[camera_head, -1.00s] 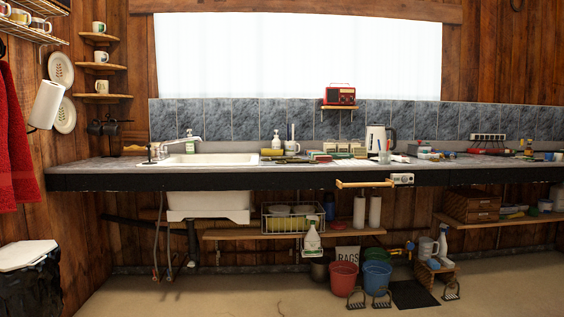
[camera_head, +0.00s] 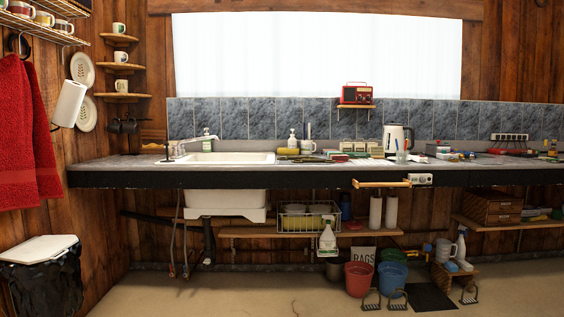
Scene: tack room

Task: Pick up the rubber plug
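I cannot make out the rubber plug; at this distance the small items on the counter are too small to tell apart. A white sink (camera_head: 230,158) with a tap (camera_head: 197,141) is set in the left part of the long counter (camera_head: 120,165). The inside of its basin is mostly hidden by the low viewing angle. Neither of my grippers is in view.
Small clutter lies along the counter, with a kettle (camera_head: 397,137) to the right. Below are a wire basket (camera_head: 295,222), a red bucket (camera_head: 358,278) and a blue bucket (camera_head: 392,277). A lidded bin (camera_head: 42,275) stands at left. The floor before the sink is clear.

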